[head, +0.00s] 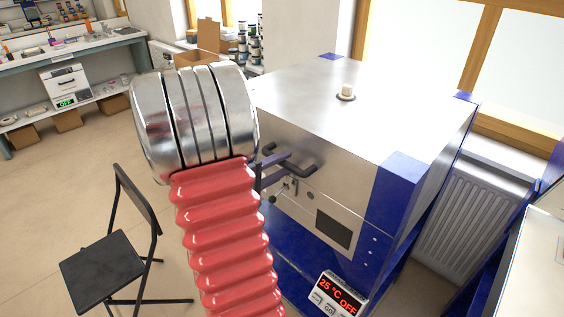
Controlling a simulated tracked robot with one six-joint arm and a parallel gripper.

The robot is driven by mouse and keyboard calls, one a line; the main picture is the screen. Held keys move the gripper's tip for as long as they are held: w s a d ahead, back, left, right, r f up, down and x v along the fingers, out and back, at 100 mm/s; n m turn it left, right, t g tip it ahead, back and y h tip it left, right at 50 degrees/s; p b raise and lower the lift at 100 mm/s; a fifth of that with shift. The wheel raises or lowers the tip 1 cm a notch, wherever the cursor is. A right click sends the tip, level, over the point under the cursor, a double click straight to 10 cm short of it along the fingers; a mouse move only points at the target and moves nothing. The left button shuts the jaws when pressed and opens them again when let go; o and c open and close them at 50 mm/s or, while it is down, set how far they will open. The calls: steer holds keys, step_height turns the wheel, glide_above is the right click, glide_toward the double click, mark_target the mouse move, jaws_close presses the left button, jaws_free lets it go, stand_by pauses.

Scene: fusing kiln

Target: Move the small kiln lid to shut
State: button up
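A large kiln with a brushed-metal lid (322,97) and blue corners fills the middle right of the head view. Its top looks flat, with a pale plug (347,91) on it. A black bar handle (303,169) juts from the front. Whether a gap lies under the lid is hidden or too small to tell. My red and silver arm stands in front of the kiln's left side. Two thin grey-purple bars, seemingly the fingers of my gripper (275,169), show beside the handle's left part. The rest of the gripper is hidden behind my arm, and contact with the handle is unclear.
A controller (338,294) below the kiln reads 25 °C OFF. A black folding chair (101,267) stands left on the floor. A white box with an OFF display (65,84) sits under the back-left bench. A radiator (482,212) stands close on the right.

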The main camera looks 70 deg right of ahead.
steer(key=shift+o, duration=0.8)
steer(key=shift+f, duration=0.2)
steer(key=shift+r, duration=0.1)
steer(key=shift+r, duration=0.15)
steer(key=shift+w+a+r, duration=0.1)
steer(key=shift+w+a, duration=0.2)
steer(key=shift+a, duration=0.2)
steer(key=v, duration=1.2)
steer(key=shift+a, duration=0.3)
